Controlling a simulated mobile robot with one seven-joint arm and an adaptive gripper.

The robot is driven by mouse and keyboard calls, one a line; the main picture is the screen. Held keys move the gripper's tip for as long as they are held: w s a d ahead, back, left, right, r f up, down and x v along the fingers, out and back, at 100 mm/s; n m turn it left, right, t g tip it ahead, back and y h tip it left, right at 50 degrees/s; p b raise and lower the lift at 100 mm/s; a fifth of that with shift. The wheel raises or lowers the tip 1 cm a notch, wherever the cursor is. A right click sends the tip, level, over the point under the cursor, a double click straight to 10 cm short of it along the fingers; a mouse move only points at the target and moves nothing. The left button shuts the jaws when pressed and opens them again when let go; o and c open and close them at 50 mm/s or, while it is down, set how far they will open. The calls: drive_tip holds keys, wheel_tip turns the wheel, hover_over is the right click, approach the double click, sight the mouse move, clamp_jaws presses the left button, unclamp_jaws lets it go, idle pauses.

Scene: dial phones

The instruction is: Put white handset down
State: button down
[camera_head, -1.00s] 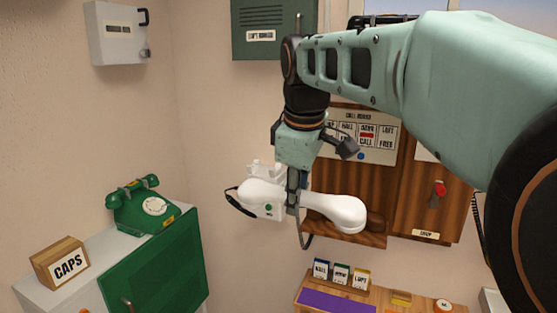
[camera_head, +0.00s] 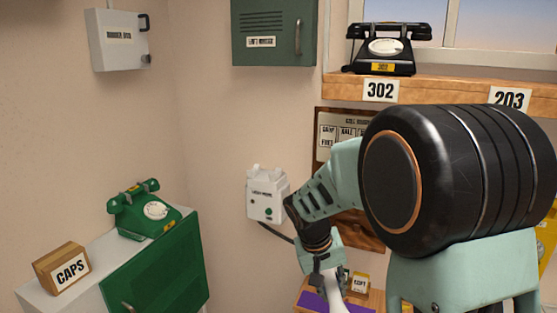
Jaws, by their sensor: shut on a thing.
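The white handset (camera_head: 333,290) is in my gripper (camera_head: 326,270), low at the bottom centre. Only part of it shows; the rest runs out of the frame or behind my arm. My gripper is shut on it, above or beside the wooden stand with a purple top; I cannot tell whether the handset touches it. The white wall unit (camera_head: 266,196) hangs left of my gripper, its top cradle empty, with a green button on its front and a dark cord at its lower side.
The wooden stand with a purple surface (camera_head: 311,301) carries small label boxes (camera_head: 360,283). A green phone (camera_head: 146,208) and a CAPS box (camera_head: 63,268) sit on the left cabinet. A black phone (camera_head: 382,49) stands on the shelf (camera_head: 440,90). My arm hides much of the right.

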drive_tip(key=shift+s+d+f+m, duration=0.15)
drive_tip(key=shift+s+f+m, duration=0.05)
drive_tip(key=shift+f, duration=0.25)
drive_tip(key=shift+s+d+f+m, duration=0.15)
drive_tip(key=shift+s+f+m, duration=0.05)
drive_tip(key=shift+f, duration=0.25)
drive_tip(key=s+f, duration=0.4)
drive_tip(key=f, duration=0.1)
drive_tip(key=shift+s+f, duration=0.15)
drive_tip(key=shift+f, duration=0.1)
